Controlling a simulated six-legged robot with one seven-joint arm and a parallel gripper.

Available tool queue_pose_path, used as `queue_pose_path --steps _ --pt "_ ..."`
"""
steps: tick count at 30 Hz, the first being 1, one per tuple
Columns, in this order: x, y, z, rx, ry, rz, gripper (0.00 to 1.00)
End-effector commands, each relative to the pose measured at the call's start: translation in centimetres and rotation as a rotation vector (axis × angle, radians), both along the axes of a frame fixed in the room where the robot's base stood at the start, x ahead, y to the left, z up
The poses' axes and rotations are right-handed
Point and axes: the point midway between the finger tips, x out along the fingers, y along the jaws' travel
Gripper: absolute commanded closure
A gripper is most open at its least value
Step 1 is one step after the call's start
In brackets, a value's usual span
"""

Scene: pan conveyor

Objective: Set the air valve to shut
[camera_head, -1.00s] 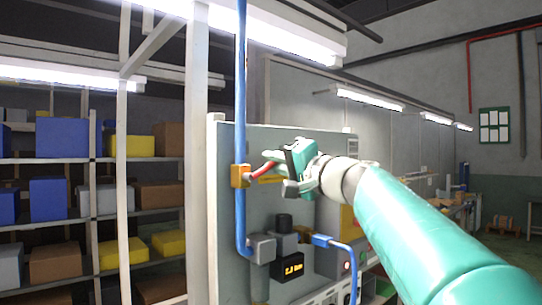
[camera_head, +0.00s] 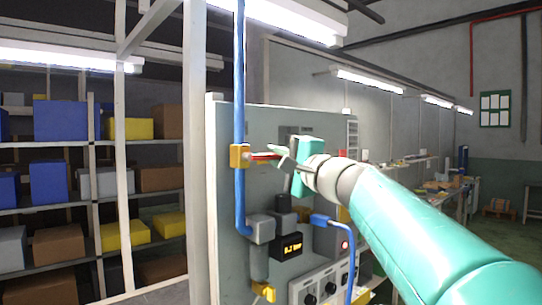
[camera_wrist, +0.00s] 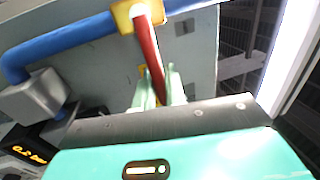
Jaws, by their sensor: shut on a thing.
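The air valve (camera_head: 240,156) is a yellow-orange block on a vertical blue pipe (camera_head: 240,80). Its red lever (camera_head: 262,156) points right, about level and roughly square across the pipe. In the wrist view the valve (camera_wrist: 128,14) is at the top and the lever (camera_wrist: 148,48) runs down between my fingers. My gripper (camera_head: 280,157) is shut on the lever's outer end; its pale green fingers (camera_wrist: 160,93) hide that end. A small display (camera_head: 287,246) below has orange digits that seem to read 0.2 bar.
The valve stands before a grey panel (camera_head: 222,190). Below are a grey filter unit (camera_head: 262,229), a curved blue hose (camera_head: 350,250) and a knob box (camera_head: 318,288). A white post (camera_head: 196,200) and shelves with boxes (camera_head: 60,120) are at left.

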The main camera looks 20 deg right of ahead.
Motion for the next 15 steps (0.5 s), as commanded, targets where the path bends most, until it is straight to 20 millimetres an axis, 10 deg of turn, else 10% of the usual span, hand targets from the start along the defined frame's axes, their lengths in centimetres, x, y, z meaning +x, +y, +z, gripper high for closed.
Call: queue_pose_path --steps 7,10,15 --pt "0.04 0.03 -0.14 0.000 0.002 0.000 1.00" --pt "0.04 0.03 -0.13 0.000 0.003 0.001 0.72" --pt "0.04 0.02 -0.09 -0.001 0.002 0.000 0.70"
